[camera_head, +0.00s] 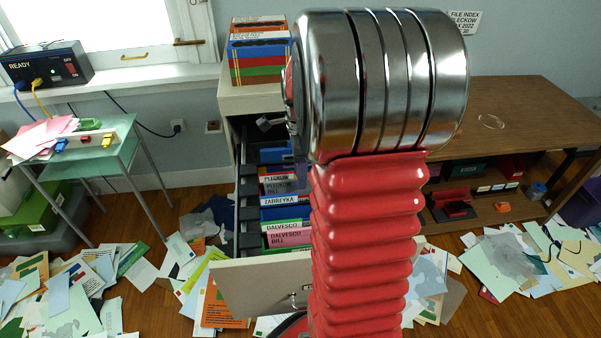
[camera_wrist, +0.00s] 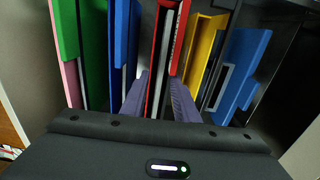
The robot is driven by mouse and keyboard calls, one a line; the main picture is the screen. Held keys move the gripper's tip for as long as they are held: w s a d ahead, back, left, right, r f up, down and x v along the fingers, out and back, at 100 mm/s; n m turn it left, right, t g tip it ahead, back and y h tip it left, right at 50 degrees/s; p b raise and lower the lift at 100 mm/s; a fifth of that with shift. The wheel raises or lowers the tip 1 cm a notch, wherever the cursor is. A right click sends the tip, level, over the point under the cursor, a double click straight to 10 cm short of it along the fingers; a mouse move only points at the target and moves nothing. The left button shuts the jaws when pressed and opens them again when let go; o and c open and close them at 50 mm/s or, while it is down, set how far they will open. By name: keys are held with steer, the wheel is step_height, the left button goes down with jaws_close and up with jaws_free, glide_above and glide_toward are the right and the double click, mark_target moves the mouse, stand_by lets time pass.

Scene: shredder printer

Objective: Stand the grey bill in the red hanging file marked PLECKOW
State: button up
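The open drawer holds the red hanging file marked PLECKOW (camera_head: 279,178). A grey bill (camera_head: 284,188), its label partly hidden, stands upright at that file in the head view. In the wrist view, a thin grey edge (camera_wrist: 168,62) stands between the walls of the red file (camera_wrist: 157,48). My gripper (camera_wrist: 158,80) reaches down into the drawer, its two purple fingers apart, one on each side of the red file and grey edge. A gap shows beside the fingers.
Blue ZABREYKA (camera_head: 285,200) and green DALVESCO (camera_head: 288,227) files stand nearer the drawer front (camera_head: 262,290); a pink bill (camera_head: 289,239) stands at DALVESCO. A yellow file (camera_wrist: 203,48) is close to my right finger. Papers litter the floor. A wooden desk (camera_head: 530,105) stands right.

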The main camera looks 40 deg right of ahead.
step_height(320, 180, up, 14)
steer(key=shift+f, duration=0.15)
stand_by(0.7)
steer(key=shift+s, duration=0.1)
stand_by(1.1)
